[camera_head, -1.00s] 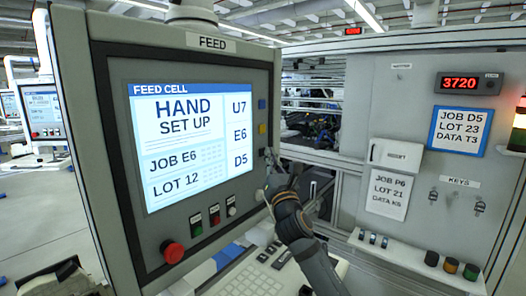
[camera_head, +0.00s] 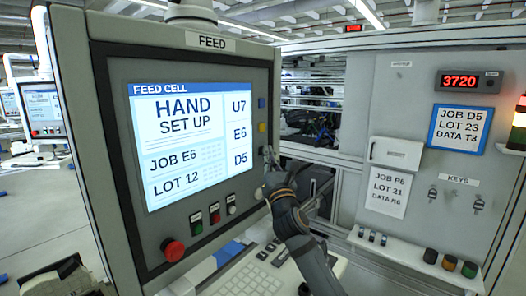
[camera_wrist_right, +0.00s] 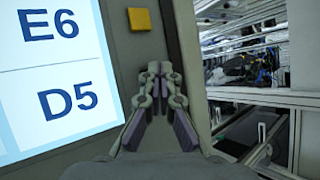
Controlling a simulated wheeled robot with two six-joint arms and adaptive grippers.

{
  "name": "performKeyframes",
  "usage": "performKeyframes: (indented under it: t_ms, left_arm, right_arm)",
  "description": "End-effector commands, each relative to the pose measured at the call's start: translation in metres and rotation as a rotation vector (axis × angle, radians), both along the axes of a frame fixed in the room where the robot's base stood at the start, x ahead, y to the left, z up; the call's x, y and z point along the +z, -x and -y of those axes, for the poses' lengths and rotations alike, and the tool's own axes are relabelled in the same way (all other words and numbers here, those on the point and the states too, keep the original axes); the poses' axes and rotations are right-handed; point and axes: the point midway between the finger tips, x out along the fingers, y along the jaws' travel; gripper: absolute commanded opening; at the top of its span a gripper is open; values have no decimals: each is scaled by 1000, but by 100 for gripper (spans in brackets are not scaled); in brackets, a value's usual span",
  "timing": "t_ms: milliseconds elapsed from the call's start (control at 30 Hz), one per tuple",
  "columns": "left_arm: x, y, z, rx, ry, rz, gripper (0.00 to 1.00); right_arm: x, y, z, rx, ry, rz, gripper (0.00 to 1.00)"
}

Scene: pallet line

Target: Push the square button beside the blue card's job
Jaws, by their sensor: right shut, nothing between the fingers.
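The blue-framed card (camera_head: 459,130) on the grey wall reads JOB D5, LOT 23, DATA T3. The feed panel's screen (camera_head: 190,140) lists U7, E6 and D5 down its right side. Beside U7 is a blue square button (camera_head: 262,104); beside E6 is a yellow one (camera_head: 262,128), also in the wrist view (camera_wrist_right: 139,19). My right gripper (camera_head: 268,155) is shut and empty, its fingertips at the panel edge level with D5. In the wrist view the fingers (camera_wrist_right: 160,72) cover the spot beside D5, so the button there is hidden and contact cannot be told. My left gripper is not in view.
Below the screen are a red mushroom button (camera_head: 173,249) and several small switches. A keyboard (camera_head: 262,280) lies under my right arm. A white card (camera_head: 387,191) reads JOB P6. A white-covered box (camera_head: 396,153) sits above it.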

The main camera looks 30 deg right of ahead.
Motion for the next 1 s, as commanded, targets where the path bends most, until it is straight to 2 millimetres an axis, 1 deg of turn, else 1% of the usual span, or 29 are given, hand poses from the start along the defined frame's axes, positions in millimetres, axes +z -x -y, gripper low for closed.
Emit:
performKeyframes:
  t_ms: [300, 633, 1000]
  left_arm:
    - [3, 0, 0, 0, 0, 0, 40]
    - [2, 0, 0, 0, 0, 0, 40]
    - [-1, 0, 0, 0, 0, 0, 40]
  right_arm:
    - [0, -4, -1, -1, -1, -1, 0]
    - [-1, -3, -1, 0, 0, -1, 0]
    - [-2, 13, 5, 1, 1, -1, 0]
